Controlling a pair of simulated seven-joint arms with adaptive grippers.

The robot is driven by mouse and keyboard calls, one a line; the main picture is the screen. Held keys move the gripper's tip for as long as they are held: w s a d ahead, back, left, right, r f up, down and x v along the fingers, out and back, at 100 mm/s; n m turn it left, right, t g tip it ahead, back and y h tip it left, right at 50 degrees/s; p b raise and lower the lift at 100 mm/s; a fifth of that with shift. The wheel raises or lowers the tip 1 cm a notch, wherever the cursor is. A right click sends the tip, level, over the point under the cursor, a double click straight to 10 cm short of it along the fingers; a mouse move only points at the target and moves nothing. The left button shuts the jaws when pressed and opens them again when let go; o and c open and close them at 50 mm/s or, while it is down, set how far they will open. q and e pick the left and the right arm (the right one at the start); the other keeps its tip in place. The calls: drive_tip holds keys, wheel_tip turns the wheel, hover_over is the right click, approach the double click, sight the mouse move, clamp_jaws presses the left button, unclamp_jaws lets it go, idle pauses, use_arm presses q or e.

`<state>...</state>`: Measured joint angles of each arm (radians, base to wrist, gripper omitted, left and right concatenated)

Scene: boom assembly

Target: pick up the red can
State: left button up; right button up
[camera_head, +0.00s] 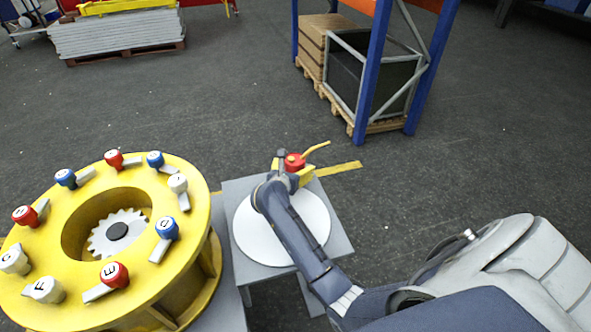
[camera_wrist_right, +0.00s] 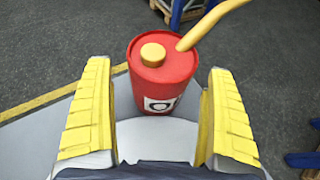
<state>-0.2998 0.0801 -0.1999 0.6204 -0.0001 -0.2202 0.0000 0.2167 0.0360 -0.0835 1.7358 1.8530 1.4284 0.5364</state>
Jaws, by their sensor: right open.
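The red can (camera_wrist_right: 163,68) has a yellow cap, a yellow spout and a white label. In the right wrist view it stands upright between and just beyond the two yellow fingers of my right gripper (camera_wrist_right: 155,115), which is open, with a gap on each side of the can. In the head view the red can (camera_head: 294,162) shows near the far edge of a white round plate (camera_head: 258,236), partly hidden by my right gripper (camera_head: 290,172). My left gripper is not in view.
The white plate lies on a grey table (camera_head: 237,187). To the left stands a yellow ring-shaped stand (camera_head: 190,185) with several red, blue and white lettered knobs. A blue rack (camera_head: 371,75) with boxes stands on the floor farther back. The floor between is clear.

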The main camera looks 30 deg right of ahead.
drive_tip(key=shift+x, duration=1.3)
drive_tip(key=shift+c, duration=0.3)
drive_tip(key=c, duration=1.3)
drive_tip(key=shift+r, duration=0.15)
